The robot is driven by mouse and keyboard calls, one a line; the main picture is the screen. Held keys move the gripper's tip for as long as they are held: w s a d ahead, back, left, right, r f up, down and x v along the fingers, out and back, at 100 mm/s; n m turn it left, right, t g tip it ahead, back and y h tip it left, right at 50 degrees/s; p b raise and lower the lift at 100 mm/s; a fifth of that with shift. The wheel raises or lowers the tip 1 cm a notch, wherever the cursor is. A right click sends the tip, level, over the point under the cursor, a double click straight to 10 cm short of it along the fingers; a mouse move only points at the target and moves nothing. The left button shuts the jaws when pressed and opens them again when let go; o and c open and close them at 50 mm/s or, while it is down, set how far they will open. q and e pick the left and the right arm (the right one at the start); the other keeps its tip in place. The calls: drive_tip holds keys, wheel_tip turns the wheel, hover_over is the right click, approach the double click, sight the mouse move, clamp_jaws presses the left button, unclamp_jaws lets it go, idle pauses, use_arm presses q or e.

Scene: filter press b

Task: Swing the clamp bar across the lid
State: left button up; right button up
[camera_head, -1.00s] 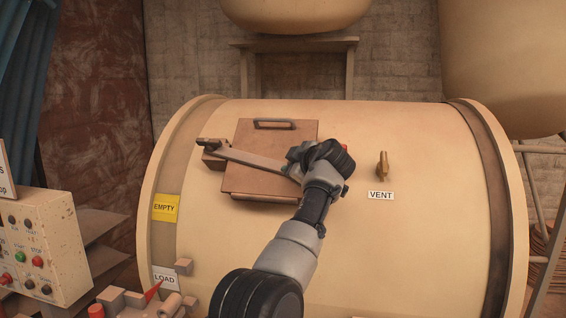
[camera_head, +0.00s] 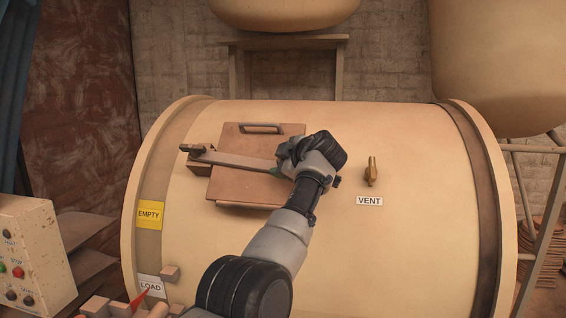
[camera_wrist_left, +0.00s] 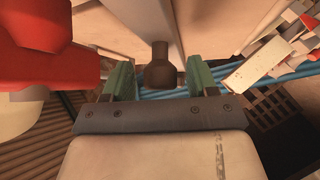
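The clamp bar (camera_head: 235,159) is a long grey bar pivoted on a block (camera_head: 199,165) at the lid's left. It lies across the brown square lid (camera_head: 240,187), which sits flat on the big cream drum (camera_head: 420,225). My left gripper (camera_head: 287,164) is at the bar's right end, over the lid's right edge. In the left wrist view my left gripper (camera_wrist_left: 160,78) has its green fingers apart on either side of a dark knob (camera_wrist_left: 161,72) below the grey bar (camera_wrist_left: 164,22). Gaps show beside the knob. My right gripper is out of view.
A brass vent handle (camera_head: 371,171) stands right of my left gripper. A control box (camera_head: 36,250) is at the left. Blocks (camera_head: 95,306) lie at the lower left. In the left wrist view a red part (camera_wrist_left: 45,60) is close on the left.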

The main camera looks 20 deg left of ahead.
use_arm(q)
drive_tip(key=shift+s+d+b, duration=0.2)
drive_tip(key=shift+b, duration=0.1)
drive_tip(key=b+v, duration=0.5)
drive_tip(key=v, duration=0.5)
drive_tip(key=shift+r, duration=0.15)
drive_tip(key=shift+d, duration=0.1)
